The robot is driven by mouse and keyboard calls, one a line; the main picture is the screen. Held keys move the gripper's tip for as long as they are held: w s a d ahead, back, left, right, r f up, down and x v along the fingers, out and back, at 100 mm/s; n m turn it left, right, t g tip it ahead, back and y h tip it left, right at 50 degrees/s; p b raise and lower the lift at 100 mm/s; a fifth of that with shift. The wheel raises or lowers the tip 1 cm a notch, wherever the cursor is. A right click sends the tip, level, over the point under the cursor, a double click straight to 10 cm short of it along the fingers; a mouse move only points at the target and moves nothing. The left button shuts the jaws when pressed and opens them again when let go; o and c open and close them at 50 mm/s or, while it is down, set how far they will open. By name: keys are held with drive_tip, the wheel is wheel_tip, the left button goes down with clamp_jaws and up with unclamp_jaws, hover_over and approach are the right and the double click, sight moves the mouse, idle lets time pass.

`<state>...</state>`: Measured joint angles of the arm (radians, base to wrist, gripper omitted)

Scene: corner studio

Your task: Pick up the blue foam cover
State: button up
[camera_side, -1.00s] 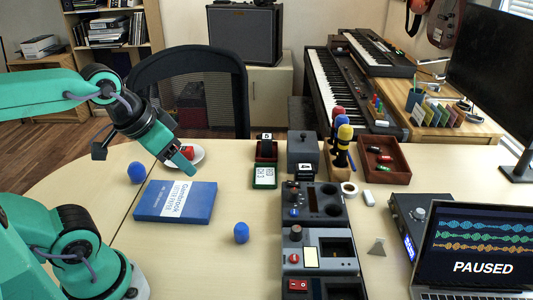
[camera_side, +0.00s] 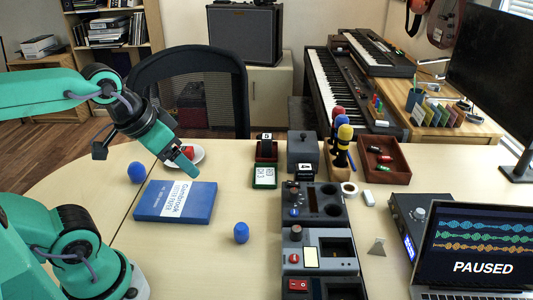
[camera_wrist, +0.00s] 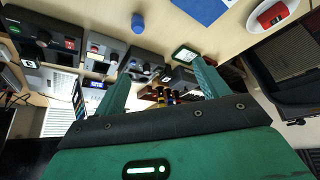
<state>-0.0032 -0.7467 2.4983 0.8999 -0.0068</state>
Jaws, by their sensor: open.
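Two blue foam covers lie on the table in the side view. One foam cover (camera_side: 136,172) is at the left, beyond the left corner of the blue book. The other foam cover (camera_side: 241,232) is to the right of the book's near edge. One blue foam cover (camera_wrist: 138,22) shows near the top of the wrist view; I cannot tell for certain which. My gripper (camera_side: 187,163) is above the table near the white plate, apart from both covers. In the wrist view my gripper (camera_wrist: 160,75) is open, with nothing between its fingers.
A blue book (camera_side: 176,202) lies between the covers. A white plate (camera_side: 198,151) holds a red item. Grey device modules (camera_side: 317,245), foam-topped microphones (camera_side: 345,133) and a dark red tray (camera_side: 389,177) stand to the right. A laptop (camera_side: 478,250) is at the near right. Table around the near cover is clear.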

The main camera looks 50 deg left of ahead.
drive_tip(key=n, duration=0.1)
drive_tip(key=n+g, duration=0.5)
drive_tip(key=n, duration=2.7)
hover_over(133, 163)
drive_tip(key=f, duration=1.5)
drive_tip(key=shift+d+f, duration=0.2)
drive_tip(key=shift+a+f, duration=0.1)
drive_tip(key=shift+f, duration=1.3)
drive_tip(key=shift+f, duration=0.1)
